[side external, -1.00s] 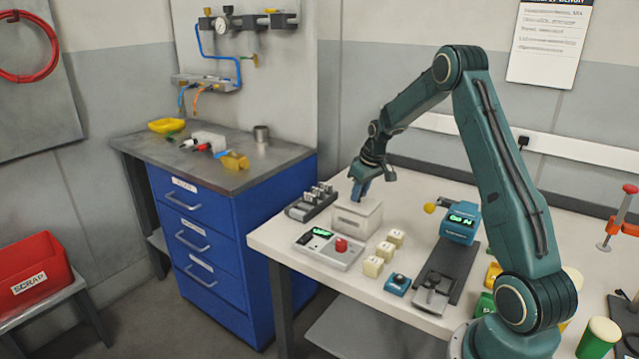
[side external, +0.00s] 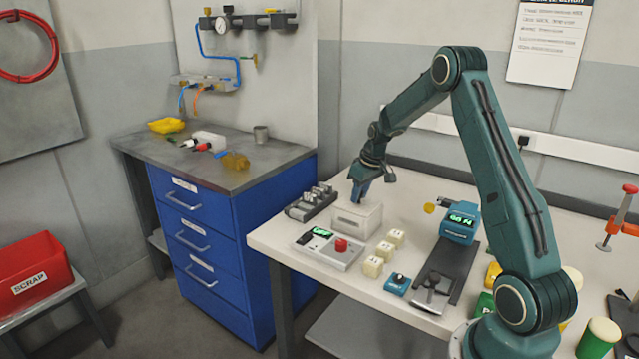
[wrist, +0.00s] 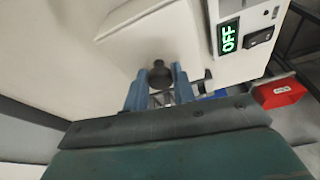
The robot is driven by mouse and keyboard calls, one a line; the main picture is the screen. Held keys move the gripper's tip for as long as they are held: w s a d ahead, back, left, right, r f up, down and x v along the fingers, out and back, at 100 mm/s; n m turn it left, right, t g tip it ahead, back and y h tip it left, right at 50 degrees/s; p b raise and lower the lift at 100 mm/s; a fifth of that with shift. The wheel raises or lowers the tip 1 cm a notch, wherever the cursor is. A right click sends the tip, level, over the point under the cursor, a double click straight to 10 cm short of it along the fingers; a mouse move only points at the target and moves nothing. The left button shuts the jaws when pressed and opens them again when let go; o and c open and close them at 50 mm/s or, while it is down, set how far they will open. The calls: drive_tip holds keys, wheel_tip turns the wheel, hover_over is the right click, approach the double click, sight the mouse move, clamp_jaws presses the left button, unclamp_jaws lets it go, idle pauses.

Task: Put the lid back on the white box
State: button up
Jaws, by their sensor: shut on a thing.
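The white box (side external: 356,219) stands on the pale bench, left of its middle. My gripper (side external: 360,198) points down right at its top in the side view. In the wrist view, the two blue fingers of my gripper (wrist: 160,88) are shut on a dark round knob (wrist: 161,75). A broad white surface, apparently the lid (wrist: 152,40), lies around the knob. The side view is too small to tell whether the lid rests on the box rim or hangs just above it. The knob is hidden there.
A control panel (side external: 329,248) with a red button is in front of the box, and a dark rack (side external: 311,202) is to its left. Several cream cubes (side external: 385,249) and a teal device (side external: 460,223) are to its right. A red scrap bin (side external: 33,271) is far left.

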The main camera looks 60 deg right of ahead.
idle(0.3)
drive_tip(key=o, duration=1.6)
drive_tip(key=shift+c, duration=0.2)
drive_tip(key=shift+r, duration=0.15)
drive_tip(key=shift+r, duration=3.35)
clamp_jaws()
